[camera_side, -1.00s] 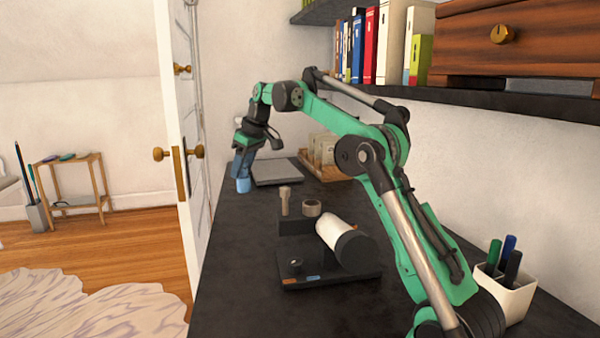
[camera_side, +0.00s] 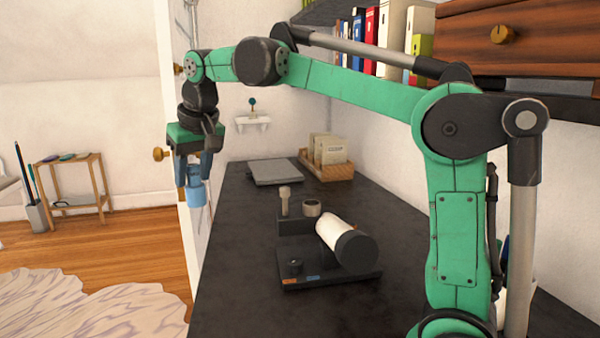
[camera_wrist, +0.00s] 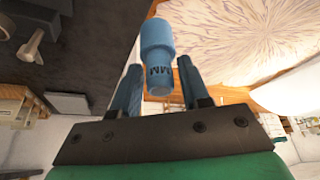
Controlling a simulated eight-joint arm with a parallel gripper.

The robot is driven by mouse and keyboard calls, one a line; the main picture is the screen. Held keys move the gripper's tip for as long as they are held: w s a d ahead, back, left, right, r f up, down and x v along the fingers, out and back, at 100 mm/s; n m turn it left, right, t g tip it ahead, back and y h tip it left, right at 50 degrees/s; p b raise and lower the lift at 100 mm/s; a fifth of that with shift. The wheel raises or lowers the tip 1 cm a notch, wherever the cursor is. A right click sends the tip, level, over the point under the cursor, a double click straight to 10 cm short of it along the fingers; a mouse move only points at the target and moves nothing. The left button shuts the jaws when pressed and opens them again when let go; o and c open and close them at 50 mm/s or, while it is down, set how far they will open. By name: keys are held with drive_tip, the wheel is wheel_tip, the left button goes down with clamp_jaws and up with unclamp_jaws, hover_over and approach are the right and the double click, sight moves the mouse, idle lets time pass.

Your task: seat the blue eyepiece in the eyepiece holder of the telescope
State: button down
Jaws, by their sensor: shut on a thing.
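The blue eyepiece (camera_side: 197,190) is held in my gripper (camera_side: 194,170), out past the left edge of the dark table and above its surface level. In the wrist view the eyepiece (camera_wrist: 157,55) sits between the two blue fingers of my gripper (camera_wrist: 158,85), with dark lettering on its side. The telescope (camera_side: 336,234) is a white tube with a dark end on a black base, in the middle of the table. A ring-like part (camera_side: 312,207), which looks like the eyepiece holder, stands behind the tube. My gripper is well left of it and higher.
A pale peg-like piece (camera_side: 284,200) stands beside the ring. A grey flat slab (camera_side: 274,172) and a wooden tray of cards (camera_side: 328,165) lie at the table's far end. A shelf with books (camera_side: 390,40) overhangs the right side. The near left table is clear.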

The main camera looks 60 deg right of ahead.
drive_tip(key=s+d+f+m, duration=0.1)
drive_tip(key=s+d, duration=0.3)
drive_tip(key=d, duration=0.8)
drive_tip(key=s+d+f+m, duration=0.15)
drive_tip(key=s+d, duration=0.25)
drive_tip(key=d, duration=0.9)
drive_tip(key=shift+h, duration=0.5)
drive_tip(key=shift+s+d+f, duration=0.1)
drive_tip(key=shift+f, duration=1.2)
drive_tip(key=shift+s+d+f, duration=0.1)
drive_tip(key=shift+s+f, duration=0.05)
drive_tip(key=shift+f, duration=1.2)
drive_tip(key=shift+s+d+f, duration=0.1)
drive_tip(key=shift+f, duration=1.2)
drive_tip(key=shift+f, duration=0.1)
drive_tip(key=shift+c, duration=2.1)
unclamp_jaws()
